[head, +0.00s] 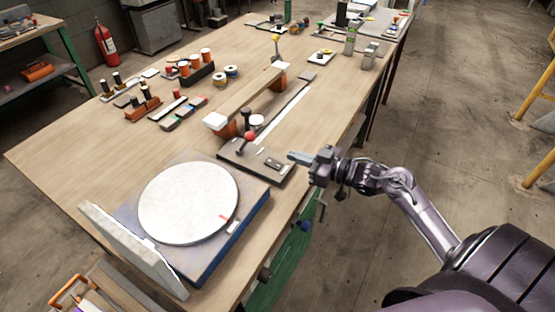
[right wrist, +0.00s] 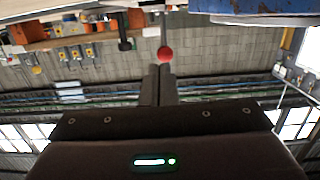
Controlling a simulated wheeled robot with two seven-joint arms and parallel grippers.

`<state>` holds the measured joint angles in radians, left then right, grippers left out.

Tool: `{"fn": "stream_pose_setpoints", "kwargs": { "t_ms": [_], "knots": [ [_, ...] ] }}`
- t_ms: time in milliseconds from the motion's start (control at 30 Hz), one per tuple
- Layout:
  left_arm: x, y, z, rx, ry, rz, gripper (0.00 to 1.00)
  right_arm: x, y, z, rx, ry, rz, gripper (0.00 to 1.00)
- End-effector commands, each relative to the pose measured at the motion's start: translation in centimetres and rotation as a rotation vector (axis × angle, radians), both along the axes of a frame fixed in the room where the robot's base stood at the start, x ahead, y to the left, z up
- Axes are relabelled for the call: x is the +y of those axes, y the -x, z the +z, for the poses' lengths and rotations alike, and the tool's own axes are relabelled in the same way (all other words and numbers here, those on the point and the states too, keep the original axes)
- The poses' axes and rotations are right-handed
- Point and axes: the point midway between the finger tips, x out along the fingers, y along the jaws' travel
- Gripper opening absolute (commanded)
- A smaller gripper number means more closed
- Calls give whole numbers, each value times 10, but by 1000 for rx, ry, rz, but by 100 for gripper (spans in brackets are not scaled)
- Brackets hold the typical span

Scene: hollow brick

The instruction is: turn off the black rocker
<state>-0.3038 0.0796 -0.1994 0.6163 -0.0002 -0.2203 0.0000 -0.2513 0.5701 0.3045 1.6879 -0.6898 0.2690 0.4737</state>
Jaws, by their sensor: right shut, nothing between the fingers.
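A dark plate (head: 235,155) lies near the table's right edge. It carries a lever with a red ball knob (head: 250,136) and a small black rocker (head: 273,163). I cannot tell which way the rocker is tipped. My right gripper (head: 294,157) is shut and empty. Its fingertips point left in the head view, just right of the plate and apart from the rocker in the picture. In the right wrist view the shut fingers (right wrist: 158,82) show below the red knob (right wrist: 165,54), and I cannot make out the rocker there. My left gripper is not in view.
A white round disc (head: 188,203) on a blue-sided base fills the table's near end. A wooden beam (head: 245,97) lies on orange blocks behind the plate. Several spools, blocks and small devices stand farther back. The floor right of the table is open.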

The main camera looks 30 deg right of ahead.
Motion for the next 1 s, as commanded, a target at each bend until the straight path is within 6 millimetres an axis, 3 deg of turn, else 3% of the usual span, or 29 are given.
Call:
{"fn": "stream_pose_setpoints", "kwargs": {
  "t_ms": [267, 400, 600, 1000],
  "knots": [
    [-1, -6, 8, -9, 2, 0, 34, 31, -52, -4, -3, -2, 0, 0],
    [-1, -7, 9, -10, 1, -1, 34, 31, -52, -30, 3, -1, -1, 0],
    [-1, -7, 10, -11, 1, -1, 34, 32, -54, -45, -1, 1, -1, 0],
    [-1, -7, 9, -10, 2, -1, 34, 32, -54, -48, -1, 1, 0, 0]
  ]
}}
